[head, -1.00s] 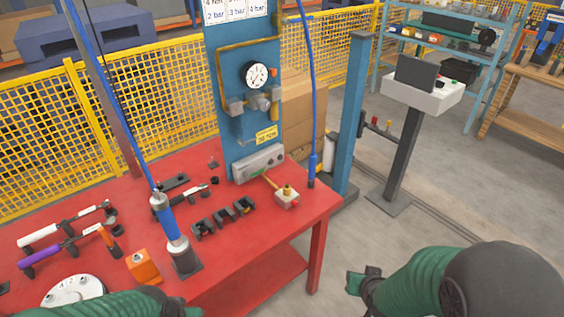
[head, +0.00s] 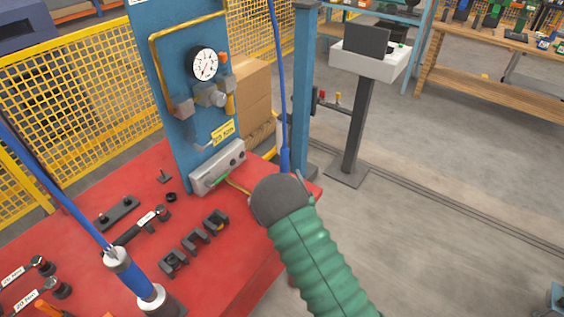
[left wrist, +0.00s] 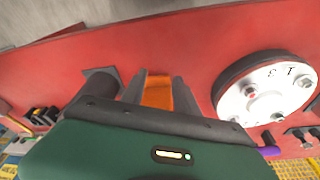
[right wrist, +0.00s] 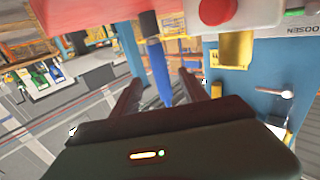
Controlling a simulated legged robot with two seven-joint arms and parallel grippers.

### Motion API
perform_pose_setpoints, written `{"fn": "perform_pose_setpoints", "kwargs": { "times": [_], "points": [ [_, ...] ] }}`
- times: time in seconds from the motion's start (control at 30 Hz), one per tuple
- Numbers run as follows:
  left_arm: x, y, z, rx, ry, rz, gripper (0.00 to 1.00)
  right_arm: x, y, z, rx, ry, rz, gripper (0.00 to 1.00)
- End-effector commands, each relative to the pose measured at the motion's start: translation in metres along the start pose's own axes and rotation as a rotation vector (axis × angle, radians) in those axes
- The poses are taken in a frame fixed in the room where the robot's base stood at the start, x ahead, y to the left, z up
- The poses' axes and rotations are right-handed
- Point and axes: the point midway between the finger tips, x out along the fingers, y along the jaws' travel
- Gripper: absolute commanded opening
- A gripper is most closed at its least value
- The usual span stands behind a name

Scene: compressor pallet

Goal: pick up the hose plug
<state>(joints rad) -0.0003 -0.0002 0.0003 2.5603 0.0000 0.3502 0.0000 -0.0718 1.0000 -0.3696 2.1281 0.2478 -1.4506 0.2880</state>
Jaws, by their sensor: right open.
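The hose plug is the blue end piece (head: 284,158) of a blue hose, hanging upright by the table's right corner. In the right wrist view the blue plug (right wrist: 158,70) shows between the finger lines of my right gripper (right wrist: 163,82), which is open. I cannot tell how far beyond the fingertips it is.
A blue gauge panel (head: 170,75) stands behind. A blue post (head: 300,85) is close behind the plug.

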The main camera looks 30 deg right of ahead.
Motion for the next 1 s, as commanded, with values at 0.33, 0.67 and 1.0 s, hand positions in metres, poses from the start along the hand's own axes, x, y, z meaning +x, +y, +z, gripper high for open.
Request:
{"fn": "perform_pose_setpoints", "kwargs": {
  "times": [0.33, 0.67, 1.0],
  "points": [
    [-0.001, 0.000, 0.000, -0.001, 0.000, 0.000, 0.36, 0.051, 0.001, -0.001, 0.000, 0.003, 0.000, 0.52],
    [-0.001, 0.000, 0.000, -0.001, 0.000, 0.000, 0.36, 0.075, 0.001, 0.001, 0.000, -0.002, 0.001, 0.52],
    [-0.001, 0.000, 0.000, -0.001, 0.000, 0.000, 0.36, 0.074, 0.000, 0.001, 0.000, -0.003, 0.000, 0.14]
  ]
}}
